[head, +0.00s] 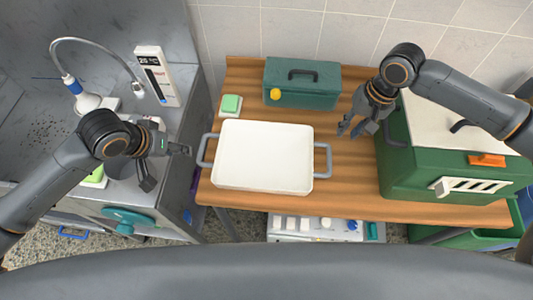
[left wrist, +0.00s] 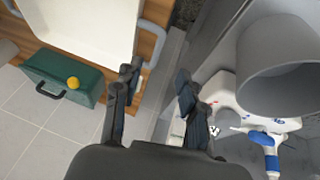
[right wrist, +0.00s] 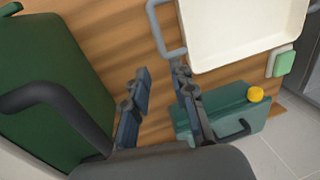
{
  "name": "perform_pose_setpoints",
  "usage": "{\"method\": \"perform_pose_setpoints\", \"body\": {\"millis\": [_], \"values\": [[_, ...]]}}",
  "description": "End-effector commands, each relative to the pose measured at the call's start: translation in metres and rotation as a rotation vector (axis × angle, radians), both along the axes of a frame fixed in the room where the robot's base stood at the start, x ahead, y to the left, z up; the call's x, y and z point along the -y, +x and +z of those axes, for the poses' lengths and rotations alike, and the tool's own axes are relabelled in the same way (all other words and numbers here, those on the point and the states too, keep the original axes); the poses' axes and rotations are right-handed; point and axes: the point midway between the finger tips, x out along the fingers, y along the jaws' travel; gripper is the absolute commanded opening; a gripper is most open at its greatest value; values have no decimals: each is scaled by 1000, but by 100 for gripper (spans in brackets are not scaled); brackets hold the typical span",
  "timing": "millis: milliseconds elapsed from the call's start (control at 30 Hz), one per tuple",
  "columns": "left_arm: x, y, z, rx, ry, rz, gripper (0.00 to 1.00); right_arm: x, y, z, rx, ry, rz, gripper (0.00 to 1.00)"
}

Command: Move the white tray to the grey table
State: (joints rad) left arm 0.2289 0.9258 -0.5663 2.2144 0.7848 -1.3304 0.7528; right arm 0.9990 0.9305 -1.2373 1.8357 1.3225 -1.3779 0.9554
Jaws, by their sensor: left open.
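The white tray (head: 263,157) lies flat and empty on the wooden table, with a grey handle at each short side. It also shows in the left wrist view (left wrist: 85,20) and the right wrist view (right wrist: 235,30). My left gripper (head: 168,168) is open and empty, left of the tray's left handle (head: 207,150) and apart from it. My right gripper (head: 352,130) is open and empty above the wood, right of the tray's right handle (head: 323,160). I cannot identify a separate grey table; a grey metal counter (head: 35,120) stands at the left.
A green-sided box with a pale lid (head: 465,120) fills the wooden table's (head: 355,190) right end. A dark green case (head: 302,85) and a green sponge on a dish (head: 231,104) are behind the tray. A tap (head: 95,42) and a grey cup (left wrist: 280,70) are at the counter.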

Motion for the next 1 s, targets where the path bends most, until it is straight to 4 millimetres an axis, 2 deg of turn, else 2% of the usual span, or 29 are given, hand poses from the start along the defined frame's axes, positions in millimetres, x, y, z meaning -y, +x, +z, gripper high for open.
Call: {"method": "perform_pose_setpoints", "body": {"millis": [200,367,800,1000], "values": [[1,1,-2,0,-1,0,41,-1,0,-2,1,1,2,25],[5,6,-16,-2,-2,1,41,-4,0,-18,-1,1,2,25],[23,36,-92,-1,-1,0,41,-19,2,-100,-1,-1,4,25],[29,46,-116,0,-1,0,41,-24,3,-126,1,0,3,25]]}}
